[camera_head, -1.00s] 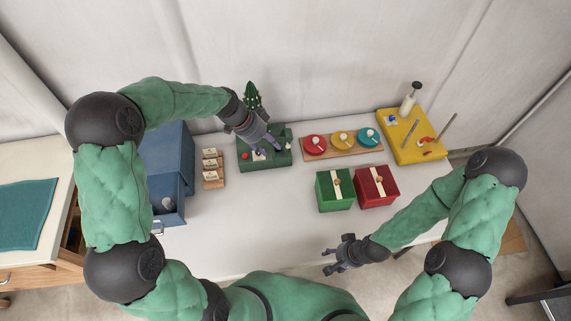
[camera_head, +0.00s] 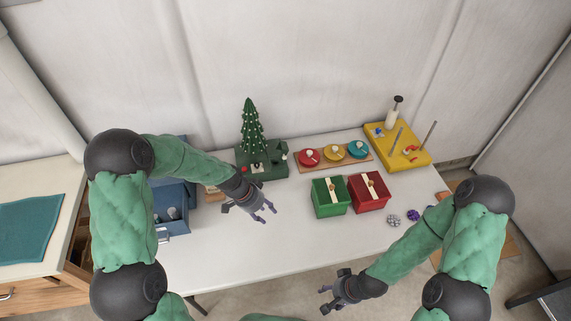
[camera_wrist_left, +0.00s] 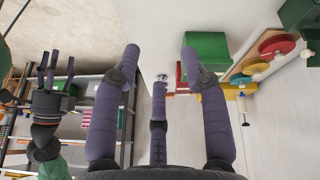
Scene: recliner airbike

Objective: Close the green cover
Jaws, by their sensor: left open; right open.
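A green box (camera_head: 331,203) stands on the white table beside a red box (camera_head: 369,194). Its green top bears a cream strip with a small knob; whether the top is fully shut is too small to tell. In the left wrist view the green box (camera_wrist_left: 206,46) is behind the right-hand finger, with a strip of the red box (camera_wrist_left: 180,78) below it. My left gripper (camera_head: 263,214) is open and empty above the table, left of the green box; its fingers are spread in the wrist view (camera_wrist_left: 160,60). My right gripper (camera_head: 331,297) is open and empty near the front edge.
A green base (camera_head: 270,172) with a small tree (camera_head: 252,128) stands behind my left gripper. A wooden board (camera_head: 334,162) with coloured discs and a yellow tray (camera_head: 405,158) are at the back right. Blue drawers (camera_head: 174,193) are at left. Small balls (camera_head: 393,220) lie right of the boxes.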

